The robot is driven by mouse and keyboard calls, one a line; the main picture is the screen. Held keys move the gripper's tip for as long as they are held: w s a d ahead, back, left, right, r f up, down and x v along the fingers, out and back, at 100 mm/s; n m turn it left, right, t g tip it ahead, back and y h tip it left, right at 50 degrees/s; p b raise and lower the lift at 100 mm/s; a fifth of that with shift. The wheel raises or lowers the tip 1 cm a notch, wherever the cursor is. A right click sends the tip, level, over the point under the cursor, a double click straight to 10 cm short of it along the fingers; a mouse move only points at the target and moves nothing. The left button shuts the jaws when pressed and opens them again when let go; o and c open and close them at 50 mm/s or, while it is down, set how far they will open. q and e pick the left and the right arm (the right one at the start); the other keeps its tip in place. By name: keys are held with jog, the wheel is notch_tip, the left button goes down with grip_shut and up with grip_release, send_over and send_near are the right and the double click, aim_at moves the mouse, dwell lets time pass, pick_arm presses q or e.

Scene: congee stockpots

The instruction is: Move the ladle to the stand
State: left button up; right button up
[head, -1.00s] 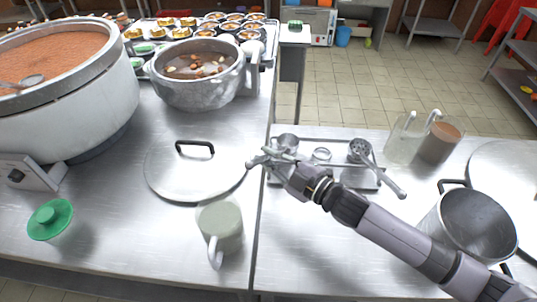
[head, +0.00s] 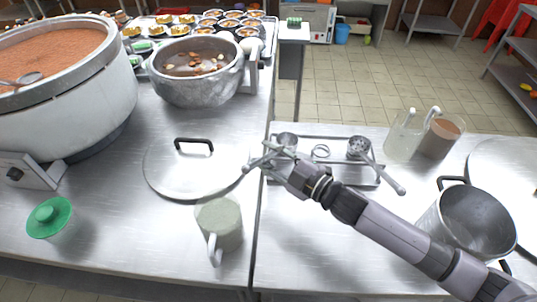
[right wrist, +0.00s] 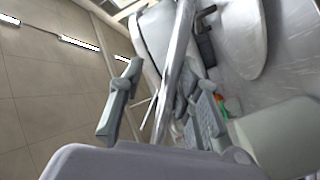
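My right gripper (head: 264,160) is at the stand's left edge, close to the lid. In the right wrist view its two fingers (right wrist: 162,108) are apart, with a shiny metal bar between them. I cannot tell whether that bar is the ladle's handle. The gripper hides part of the stand's left side. My left gripper is not in view.
A lid (head: 192,175) lies left of my right gripper, with a grey-green mug (head: 219,225) in front. A large congee pot (head: 70,95) and a smaller soup pot (head: 195,72) stand behind. An empty pot (head: 470,222) and two pitchers (head: 402,140) stand right.

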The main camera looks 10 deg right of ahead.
dwell(0.3)
jog(key=v, duration=1.2)
dwell(0.4)
